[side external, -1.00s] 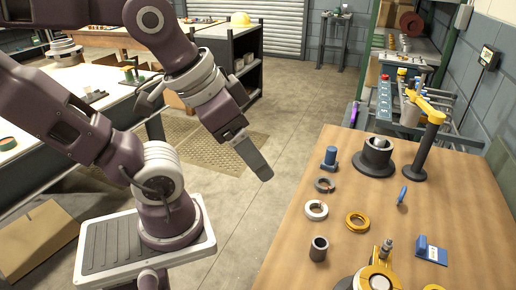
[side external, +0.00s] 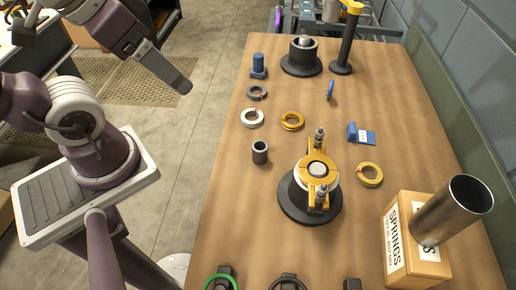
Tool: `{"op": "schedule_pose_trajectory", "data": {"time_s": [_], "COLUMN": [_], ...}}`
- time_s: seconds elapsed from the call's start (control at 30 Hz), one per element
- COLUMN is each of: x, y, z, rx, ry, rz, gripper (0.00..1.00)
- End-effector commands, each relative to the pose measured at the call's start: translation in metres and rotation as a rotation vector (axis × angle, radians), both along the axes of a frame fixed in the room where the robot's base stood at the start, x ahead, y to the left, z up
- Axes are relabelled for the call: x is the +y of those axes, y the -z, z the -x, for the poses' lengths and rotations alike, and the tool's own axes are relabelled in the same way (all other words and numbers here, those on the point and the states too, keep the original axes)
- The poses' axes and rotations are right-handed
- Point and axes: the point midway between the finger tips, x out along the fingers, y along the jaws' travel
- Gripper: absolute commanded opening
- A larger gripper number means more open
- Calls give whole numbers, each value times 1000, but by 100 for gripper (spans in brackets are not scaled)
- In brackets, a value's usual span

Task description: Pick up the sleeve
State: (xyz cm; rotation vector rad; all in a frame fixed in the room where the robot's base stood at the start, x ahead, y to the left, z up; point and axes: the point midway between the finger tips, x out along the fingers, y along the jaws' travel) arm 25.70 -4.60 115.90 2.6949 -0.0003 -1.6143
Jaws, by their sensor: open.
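A short dark grey hollow cylinder (side external: 260,153), which looks like the sleeve, stands upright on the wooden table in the side external view. Its open top faces up and nothing touches it. A larger shiny metal tube (side external: 452,210) stands tilted at the box on the right, so I cannot be fully sure which is the sleeve. My gripper (side external: 184,86) is off the table's left edge, up and left of the short cylinder and well apart from it. It is open and empty; its fingers overlap in this view.
A dark round fixture with a yellow clamp (side external: 317,178) stands right of the short cylinder. A springs box (side external: 398,250) is at right. Bare wood (side external: 235,205) lies in front of the cylinder.

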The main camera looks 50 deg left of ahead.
Motion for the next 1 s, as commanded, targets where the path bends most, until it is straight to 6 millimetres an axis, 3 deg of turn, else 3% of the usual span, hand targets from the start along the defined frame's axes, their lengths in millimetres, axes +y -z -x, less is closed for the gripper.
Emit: {"op": "schedule_pose_trajectory", "data": {"time_s": [0.33,0.37,0.43,0.73,0.83,0.97,1.0], "x": [0,0,0,0,0,0,15], "y": [0,0,0,-1,-16,-55,-55], "z": [0,0,0,0,-1,-1,-19], "rx": [0,0,0,-1,-5,-8,-52], "ry": [0,0,0,0,0,0,-42], "rz": [0,0,0,0,0,0,-48], "gripper": [76,74,61,60,60,60,60]}}
